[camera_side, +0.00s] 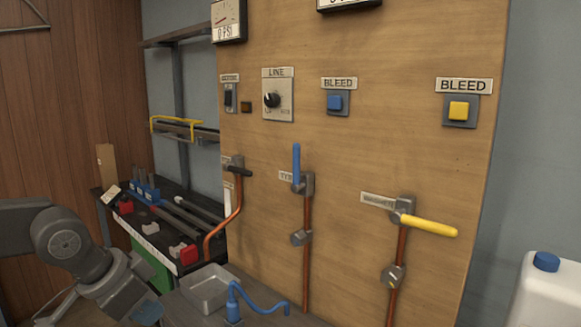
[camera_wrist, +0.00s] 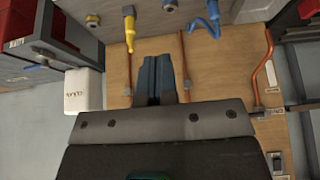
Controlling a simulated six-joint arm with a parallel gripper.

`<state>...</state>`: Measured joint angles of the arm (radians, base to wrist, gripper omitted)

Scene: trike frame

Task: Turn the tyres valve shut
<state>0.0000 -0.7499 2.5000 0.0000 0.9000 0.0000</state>
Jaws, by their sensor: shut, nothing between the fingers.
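The tyres valve (camera_side: 297,168) is on the wooden board in the side view, with a blue lever standing upright, in line with the copper pipe below it. Its label, partly covered, starts with "TY". In the wrist view, which looks upside down, I cannot make out this lever; my gripper's body covers much of the board. My gripper (camera_wrist: 158,80) shows there with its two dark fingers together and nothing between them. In the side view my arm is at the lower left, well away from the valve, and the fingertips cannot be made out.
A yellow-handled valve (camera_side: 428,224) sticks out sideways at the right of the board. A dark-handled valve (camera_side: 237,168) is at the left. A blue hose (camera_side: 255,300) and a grey tray (camera_side: 208,289) are below. A white jug (camera_side: 545,292) stands at the right.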

